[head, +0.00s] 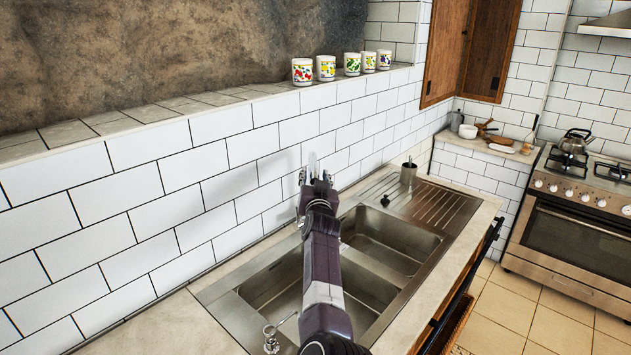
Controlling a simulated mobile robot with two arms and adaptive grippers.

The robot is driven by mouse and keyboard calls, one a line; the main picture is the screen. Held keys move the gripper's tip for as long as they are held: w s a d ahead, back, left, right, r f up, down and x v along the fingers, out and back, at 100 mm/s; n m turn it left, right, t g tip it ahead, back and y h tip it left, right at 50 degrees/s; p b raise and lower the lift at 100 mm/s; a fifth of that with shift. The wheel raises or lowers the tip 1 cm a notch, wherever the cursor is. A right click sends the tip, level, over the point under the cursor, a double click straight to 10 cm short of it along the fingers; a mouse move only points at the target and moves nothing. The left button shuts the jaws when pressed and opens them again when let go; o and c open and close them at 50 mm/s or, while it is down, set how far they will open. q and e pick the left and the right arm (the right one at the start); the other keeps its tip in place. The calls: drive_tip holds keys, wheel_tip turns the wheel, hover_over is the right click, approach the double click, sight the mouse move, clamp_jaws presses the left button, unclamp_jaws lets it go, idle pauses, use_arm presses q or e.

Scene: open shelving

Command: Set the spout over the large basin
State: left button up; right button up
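The steel sink has two basins. The near basin (262,292) looks the larger, but perspective makes this uncertain, and my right arm crosses over it. The far basin (405,245) lies to the right, beside the ribbed drainboard. My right gripper (315,176) is by the tiled wall behind the sink, pointing away from me. A pale metallic piece shows at its tips; I cannot tell if it is part of the tap. The spout is not clearly visible, and my arm may hide it. I cannot tell whether the fingers are closed on anything. My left gripper is not in view.
Several patterned mugs (326,68) stand on the wall ledge. A metal cup (408,174) stands near the drainboard by the wall. A small metal item (271,340) is at the sink's near edge. A stove with a kettle (575,141) is at right.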

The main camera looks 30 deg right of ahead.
drive_tip(key=shift+v, duration=1.55)
